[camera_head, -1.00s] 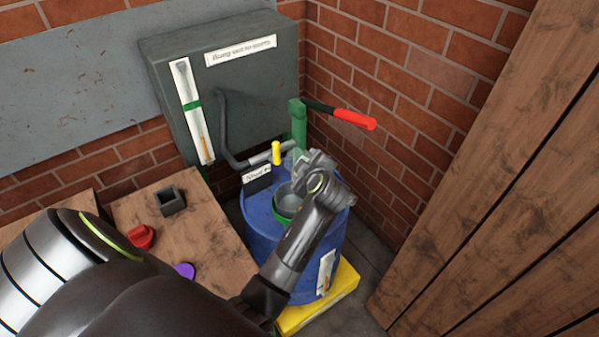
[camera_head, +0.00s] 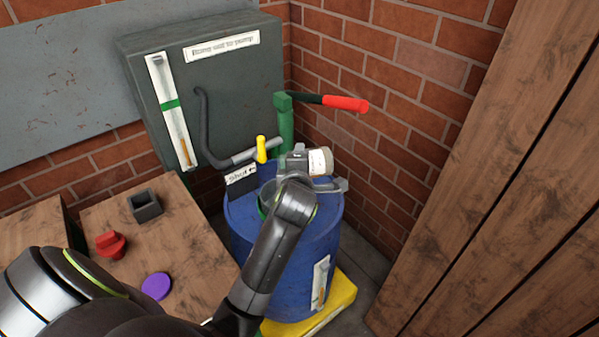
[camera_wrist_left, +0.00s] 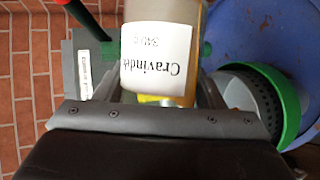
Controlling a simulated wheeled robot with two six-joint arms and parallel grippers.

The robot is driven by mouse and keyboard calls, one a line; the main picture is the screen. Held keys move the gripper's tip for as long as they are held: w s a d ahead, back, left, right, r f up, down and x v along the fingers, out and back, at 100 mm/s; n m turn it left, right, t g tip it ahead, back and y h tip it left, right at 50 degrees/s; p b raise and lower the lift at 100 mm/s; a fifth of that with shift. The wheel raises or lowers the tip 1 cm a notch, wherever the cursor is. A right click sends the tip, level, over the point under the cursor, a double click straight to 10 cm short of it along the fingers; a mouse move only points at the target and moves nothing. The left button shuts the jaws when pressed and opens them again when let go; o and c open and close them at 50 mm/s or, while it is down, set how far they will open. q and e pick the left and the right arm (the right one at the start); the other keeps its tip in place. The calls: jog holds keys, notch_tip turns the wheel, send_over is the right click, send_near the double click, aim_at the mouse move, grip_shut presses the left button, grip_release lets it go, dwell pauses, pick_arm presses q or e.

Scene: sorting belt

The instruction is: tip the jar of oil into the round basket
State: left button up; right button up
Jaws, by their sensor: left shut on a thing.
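My left gripper (camera_head: 318,178) is shut on the jar of oil (camera_head: 320,161) above the right side of the blue drum (camera_head: 285,270). The jar has a white label and looks tipped onto its side in the head view. In the left wrist view the jar (camera_wrist_left: 158,50) shows amber oil, and its label reads upside down. The round basket (camera_wrist_left: 262,92), grey and perforated with a green rim, sits on the drum to the right of the jar there. In the head view my arm hides most of the basket (camera_head: 265,195). My right gripper is out of view.
A green pump (camera_head: 284,125) with a red-gripped lever (camera_head: 345,103) stands behind the jar. A yellow-handled valve (camera_head: 261,148) and a small sign (camera_head: 241,175) are left of it. The wooden table (camera_head: 190,240) holds a red knob-like piece (camera_head: 110,245), a purple disc (camera_head: 156,286) and a dark square holder (camera_head: 145,206).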

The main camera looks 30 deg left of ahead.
pick_arm(q)
jog(key=n+b, duration=0.1)
jog(key=n+t+b, duration=0.1)
jog(key=b, duration=0.1)
jog(key=shift+f+t+b, duration=0.3)
jog(key=shift+f, duration=0.1)
jog(key=shift+s+a+r+n+t+h+b, duration=0.1)
jog(key=shift+r+n+t+h+b, duration=0.2)
jog(key=shift+r+n+t+b, duration=0.4)
jog(key=shift+n+b, duration=0.3)
jog(key=shift+n, duration=0.1)
dwell(2.0)
